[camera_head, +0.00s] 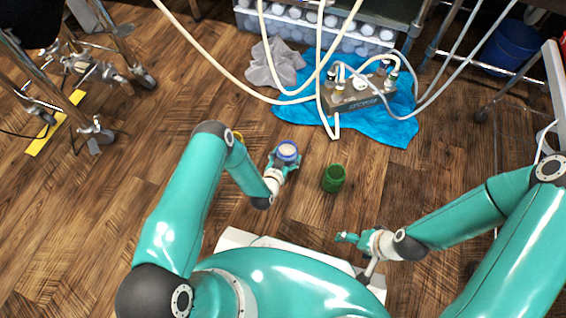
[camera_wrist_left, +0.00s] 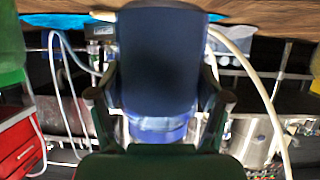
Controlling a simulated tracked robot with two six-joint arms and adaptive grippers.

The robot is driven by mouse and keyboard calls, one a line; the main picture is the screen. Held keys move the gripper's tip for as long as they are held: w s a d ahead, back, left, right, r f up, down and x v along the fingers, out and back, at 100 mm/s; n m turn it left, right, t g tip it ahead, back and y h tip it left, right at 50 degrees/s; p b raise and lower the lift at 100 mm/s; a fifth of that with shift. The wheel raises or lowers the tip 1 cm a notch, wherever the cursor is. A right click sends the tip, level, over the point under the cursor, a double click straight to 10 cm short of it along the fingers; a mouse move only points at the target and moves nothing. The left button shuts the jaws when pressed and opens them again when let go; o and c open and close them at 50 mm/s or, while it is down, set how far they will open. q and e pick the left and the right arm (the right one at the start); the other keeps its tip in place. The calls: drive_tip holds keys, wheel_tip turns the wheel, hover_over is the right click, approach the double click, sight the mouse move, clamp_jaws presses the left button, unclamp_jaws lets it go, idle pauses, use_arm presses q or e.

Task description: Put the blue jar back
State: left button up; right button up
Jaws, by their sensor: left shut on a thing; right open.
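The blue jar (camera_head: 287,151) is held in my left gripper (camera_head: 283,161) in the head view, above the wooden floor, with its pale round top facing up. In the left wrist view the jar (camera_wrist_left: 158,60) fills the middle, with a finger on each side of the left gripper (camera_wrist_left: 160,98) closed against it. My right gripper (camera_head: 350,238) is at the lower right of the head view, open and empty, away from the jar.
A green jar (camera_head: 333,178) stands right of the blue jar. Behind are a blue cloth (camera_head: 398,130) with a grey device (camera_head: 357,95), pale hoses and a grey cloth (camera_head: 274,64). A bin of bottles (camera_head: 340,43) is at the back.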

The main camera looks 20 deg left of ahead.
use_arm(q)
wheel_tip(320, 180, down, 4)
drive_tip(key=shift+f+b, duration=0.15)
drive_tip(key=shift+b, duration=1)
drive_tip(key=o, duration=1.3)
